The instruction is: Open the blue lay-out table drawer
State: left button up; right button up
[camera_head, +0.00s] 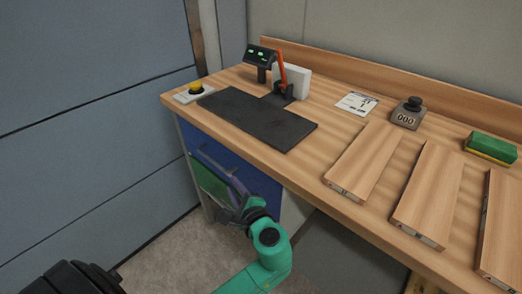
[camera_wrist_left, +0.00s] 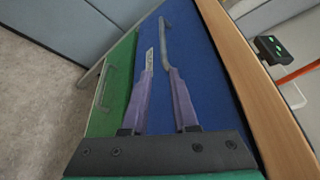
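The blue drawer (camera_head: 262,186) sits under the left end of the wooden table and looks shut. It also fills the middle of the left wrist view (camera_wrist_left: 212,85). Its silver bar handle (camera_wrist_left: 164,40) shows there. My left gripper (camera_head: 226,178) is at the drawer front, with its purple-grey fingers (camera_wrist_left: 160,62) spread apart. The handle lies close to the right finger in the wrist view and partly overlaps its tip; I cannot tell if they touch. My right gripper cannot be made out.
A green drawer (camera_wrist_left: 122,75) with its own handle (camera_wrist_left: 105,86) is below the blue one. The wooden table (camera_head: 335,128) overhangs the drawers and carries a black mat (camera_head: 245,117), a yellow-topped button (camera_head: 196,88) and several boards. A grey-blue wall panel (camera_head: 85,110) stands at left.

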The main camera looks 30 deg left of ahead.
pick_arm(q)
send_near(215, 162)
jog(key=x, duration=0.9)
jog(key=shift+w+f, duration=0.15)
jog(key=shift+f, duration=0.2)
jog(key=shift+w+a+f, duration=0.1)
jog(key=shift+w+a, duration=0.15)
jog(key=shift+a, duration=0.2)
grip_shut()
pick_arm(e)
jog(key=shift+s+a, duration=0.2)
jog(key=shift+s, duration=0.25)
jog(key=shift+d, duration=0.15)
